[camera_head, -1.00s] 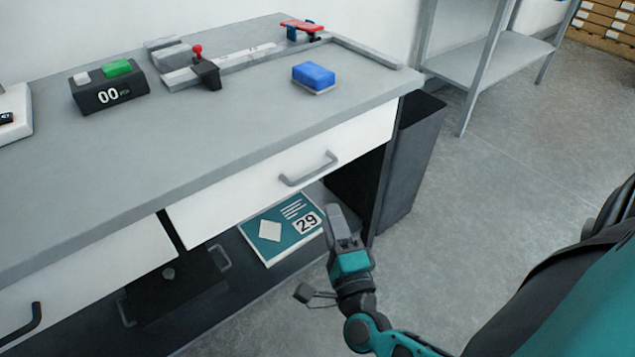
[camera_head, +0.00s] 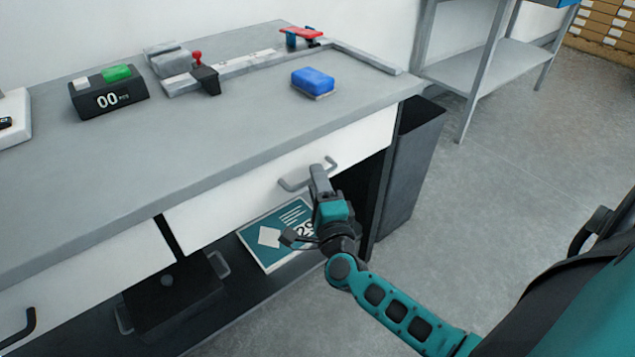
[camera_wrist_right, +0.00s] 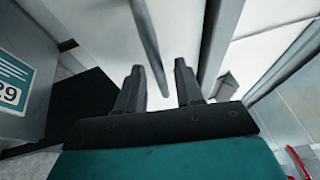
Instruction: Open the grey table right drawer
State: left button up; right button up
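The grey table (camera_head: 210,130) has a white right drawer (camera_head: 235,200), which is shut under the tabletop. Its grey bar handle (camera_head: 292,184) is on the front, partly covered by my right gripper (camera_head: 318,172). In the right wrist view the handle (camera_wrist_right: 150,45) reaches down to between the two fingertips of my right gripper (camera_wrist_right: 160,80). The fingers are open, with a gap on each side of the handle. The drawer front (camera_wrist_right: 180,30) is beyond them. My left gripper is not in view.
A green booklet marked 29 (camera_head: 268,238) lies on the shelf below the drawer. A dark bin (camera_head: 410,175) stands right of the table. A blue sponge-like block (camera_head: 313,80) and a timer (camera_head: 108,92) sit on top.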

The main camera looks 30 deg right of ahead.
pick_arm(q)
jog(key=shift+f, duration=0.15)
pick_arm(e)
grip_shut()
dwell(0.4)
